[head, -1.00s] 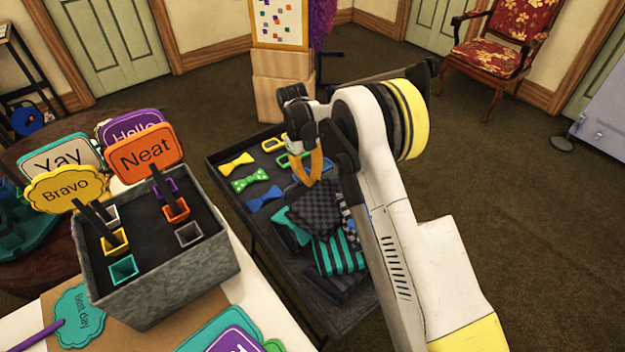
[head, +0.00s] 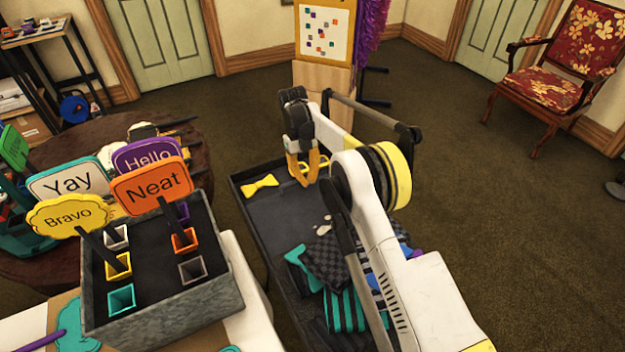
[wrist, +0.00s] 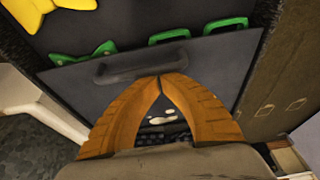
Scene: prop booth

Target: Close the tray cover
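The tray cover (head: 285,212) is a flat dark grey panel, partway over the black display tray (head: 243,207). In the wrist view the cover (wrist: 215,62) has a dark bar handle (wrist: 140,66) near its far edge. That edge cuts across a green bow tie (wrist: 82,54) and green glasses frames (wrist: 170,36); a yellow bow tie (wrist: 50,12) lies uncovered beyond. My gripper (head: 304,184) points down over the cover. Its orange fingertips (wrist: 160,79) meet, with nothing between them, right at the near side of the handle; I cannot tell if they touch it.
Folded patterned cloths (head: 345,305) lie at the tray's near end. A grey box (head: 160,310) with signs stands on the white table at left. A wooden block stand (head: 325,77) is behind the tray. Open carpet lies to the right.

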